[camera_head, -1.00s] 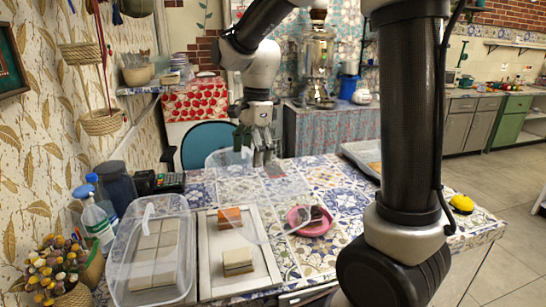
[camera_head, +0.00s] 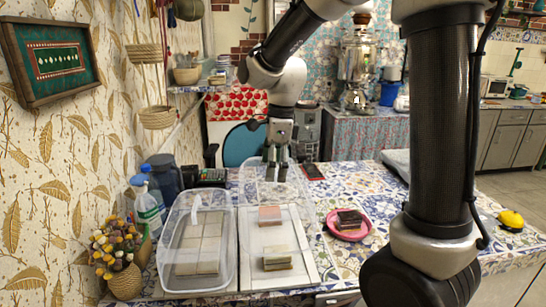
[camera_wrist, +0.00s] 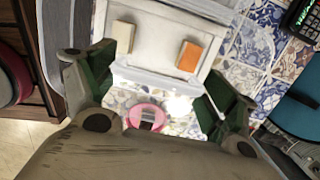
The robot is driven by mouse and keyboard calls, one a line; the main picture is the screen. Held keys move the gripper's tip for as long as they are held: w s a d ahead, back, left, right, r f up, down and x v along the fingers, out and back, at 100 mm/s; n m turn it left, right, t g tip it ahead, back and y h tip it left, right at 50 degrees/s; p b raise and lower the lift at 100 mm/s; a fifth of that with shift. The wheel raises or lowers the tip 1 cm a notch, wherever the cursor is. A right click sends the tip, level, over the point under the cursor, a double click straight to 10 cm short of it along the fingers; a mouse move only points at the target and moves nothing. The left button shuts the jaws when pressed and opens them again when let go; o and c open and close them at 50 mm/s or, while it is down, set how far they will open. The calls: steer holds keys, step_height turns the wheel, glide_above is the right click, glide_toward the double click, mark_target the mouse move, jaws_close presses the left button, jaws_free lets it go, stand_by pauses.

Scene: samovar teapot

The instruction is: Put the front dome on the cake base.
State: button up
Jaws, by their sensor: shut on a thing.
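My gripper (camera_head: 275,178) is shut on a clear dome (camera_head: 254,176), holding it from above by its top. The dome is over the back part of the white cake base (camera_head: 303,254); I cannot tell how high it is above it. The base holds an orange-pink cake piece (camera_head: 270,215) and a layered beige piece (camera_head: 277,259). In the wrist view, the fingers (camera_wrist: 160,88) stand on either side of the picture, with the cake base (camera_wrist: 160,38) beyond them; the clear dome is hard to make out there.
A second clear dome (camera_head: 226,212) covers beige cake pieces at left. A pink plate (camera_head: 347,234) with dark cake stands right of the base. Bottles (camera_head: 147,206), a dark jug (camera_head: 165,178) and a flower basket (camera_head: 124,282) line the wall side. The right tabletop has free room.

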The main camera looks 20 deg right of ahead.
step_height(320, 180, down, 9)
steer(key=shift+f, duration=0.15)
stand_by(0.4)
steer(key=shift+d+f, duration=0.1)
steer(key=shift+f, duration=0.4)
stand_by(1.4)
steer(key=o, duration=1.4)
